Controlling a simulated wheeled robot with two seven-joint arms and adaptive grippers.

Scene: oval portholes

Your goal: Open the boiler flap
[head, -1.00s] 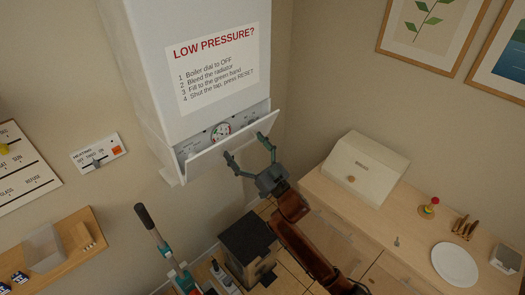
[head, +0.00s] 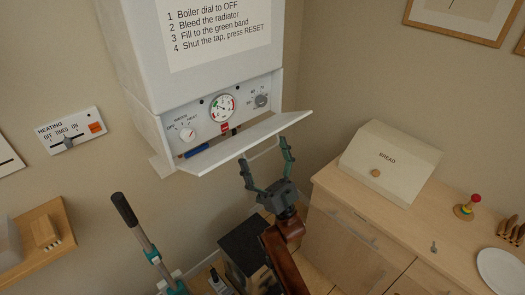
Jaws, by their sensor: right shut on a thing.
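The white boiler (head: 185,60) hangs on the wall with a printed instruction sheet. Its flap (head: 250,142) is tilted well down and outward along the lower front, and the control panel behind it is exposed. The panel shows a pressure gauge (head: 222,108), a left dial (head: 187,134), a right knob (head: 261,100) and a red button (head: 225,127). My left gripper is not in view.
A black-handled tool (head: 140,235) stands at lower left, near a dark box (head: 240,250). A heating panel (head: 70,130) is on the left wall.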

